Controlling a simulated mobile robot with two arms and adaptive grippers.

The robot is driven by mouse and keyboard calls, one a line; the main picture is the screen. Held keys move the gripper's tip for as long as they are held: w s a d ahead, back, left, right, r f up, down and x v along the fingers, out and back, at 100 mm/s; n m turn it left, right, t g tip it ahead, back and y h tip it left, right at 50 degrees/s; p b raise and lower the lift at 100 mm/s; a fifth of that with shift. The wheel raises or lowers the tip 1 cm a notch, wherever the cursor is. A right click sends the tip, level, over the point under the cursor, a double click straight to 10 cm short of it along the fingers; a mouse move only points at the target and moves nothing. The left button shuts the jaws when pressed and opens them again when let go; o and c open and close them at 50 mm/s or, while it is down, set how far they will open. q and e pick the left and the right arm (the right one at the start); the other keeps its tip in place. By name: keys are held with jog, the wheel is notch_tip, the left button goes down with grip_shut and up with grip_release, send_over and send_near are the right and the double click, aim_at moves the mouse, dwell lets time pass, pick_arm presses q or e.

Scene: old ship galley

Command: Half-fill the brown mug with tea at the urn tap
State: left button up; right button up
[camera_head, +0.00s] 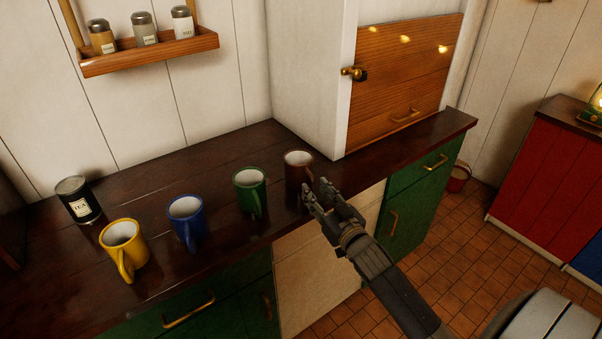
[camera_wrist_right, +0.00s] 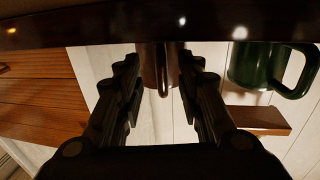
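The brown mug (camera_head: 297,170) stands upright on the dark wooden counter, beside the white cabinet's corner. My right gripper (camera_head: 322,195) is just in front of it, partly overlapping its lower right side in the head view. In the right wrist view the brown mug (camera_wrist_right: 153,60) shows between the two spread fingers (camera_wrist_right: 160,85), with its handle toward the gripper. The fingers look open, and I cannot tell whether they touch the handle. The mug's contents are not clear. No urn is recognisable in view. My left gripper is not in view.
On the counter (camera_head: 235,222) stand a green mug (camera_head: 248,191), a blue mug (camera_head: 186,220), a yellow mug (camera_head: 122,245) and a black tea tin (camera_head: 77,200). A brass fitting (camera_head: 354,73) projects beside the wooden panel (camera_head: 405,85). A jar shelf (camera_head: 150,53) hangs above.

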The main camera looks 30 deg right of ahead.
aim_at(313, 176)
jog(key=shift+w, duration=1.55)
jog(key=shift+s, duration=0.1)
jog(key=shift+c, duration=0.5)
grip_shut()
jog(key=shift+r, duration=0.1)
notch_tip(313, 176, up, 4)
jog(key=shift+f, duration=0.1)
jog(key=s+r+b, duration=0.1)
jog(key=s, duration=1.5)
jog(key=shift+d+b, duration=0.4)
